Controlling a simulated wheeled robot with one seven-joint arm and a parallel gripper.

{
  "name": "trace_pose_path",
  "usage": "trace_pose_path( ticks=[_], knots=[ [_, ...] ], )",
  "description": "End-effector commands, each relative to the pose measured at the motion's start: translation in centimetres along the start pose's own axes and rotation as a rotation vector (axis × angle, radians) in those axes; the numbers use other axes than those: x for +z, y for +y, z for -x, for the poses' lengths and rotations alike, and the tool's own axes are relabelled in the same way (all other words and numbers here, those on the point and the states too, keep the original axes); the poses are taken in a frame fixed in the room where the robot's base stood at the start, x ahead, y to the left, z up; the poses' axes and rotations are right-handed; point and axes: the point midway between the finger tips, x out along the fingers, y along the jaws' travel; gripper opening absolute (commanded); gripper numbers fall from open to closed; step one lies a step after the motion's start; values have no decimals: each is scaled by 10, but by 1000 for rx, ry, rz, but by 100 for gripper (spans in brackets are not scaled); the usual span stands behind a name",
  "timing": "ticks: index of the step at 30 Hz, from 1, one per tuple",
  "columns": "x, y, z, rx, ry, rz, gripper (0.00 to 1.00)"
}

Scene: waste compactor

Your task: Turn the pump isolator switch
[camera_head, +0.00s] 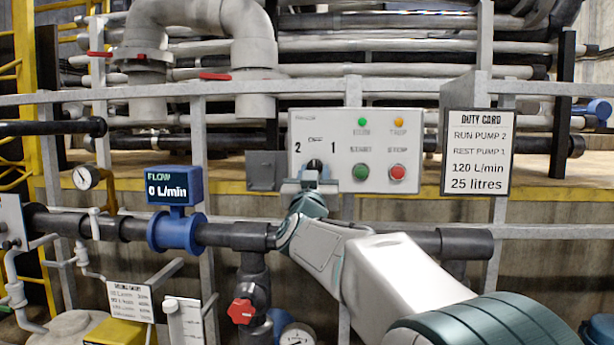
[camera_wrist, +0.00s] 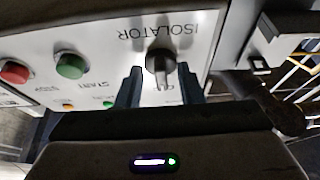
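The isolator switch (camera_head: 315,163) is a small dark knob low on the left part of a pale control panel (camera_head: 347,127), with the marks "2" and "1" above it to either side. In the wrist view the panel appears upside down, and the switch (camera_wrist: 158,64) shows a grey bar handle roughly upright in the picture, under the word ISOLATOR. My gripper (camera_head: 310,180) is at the panel, just below and in front of the switch. In the wrist view my gripper (camera_wrist: 160,87) is open, with one dark finger on each side of the handle and gaps visible.
Green (camera_head: 361,172) and red (camera_head: 397,172) buttons sit right of the switch, below two small lamps. A duty card (camera_head: 478,152) hangs at the right, reading run pump 2, rest pump 1. A blue flow display (camera_head: 174,186) reads 0 L/min. Pipes and a rail surround the panel.

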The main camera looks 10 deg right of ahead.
Motion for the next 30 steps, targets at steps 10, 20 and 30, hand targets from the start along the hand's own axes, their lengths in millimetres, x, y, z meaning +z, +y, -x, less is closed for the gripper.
trace_pose_path(
  ticks=[10,20,30],
  knots=[
    [-1,-2,5,-3,2,-2,34],
    [0,-1,64,-3,1,-3,34],
    [1,-2,124,-2,1,-2,34]
  ],
)
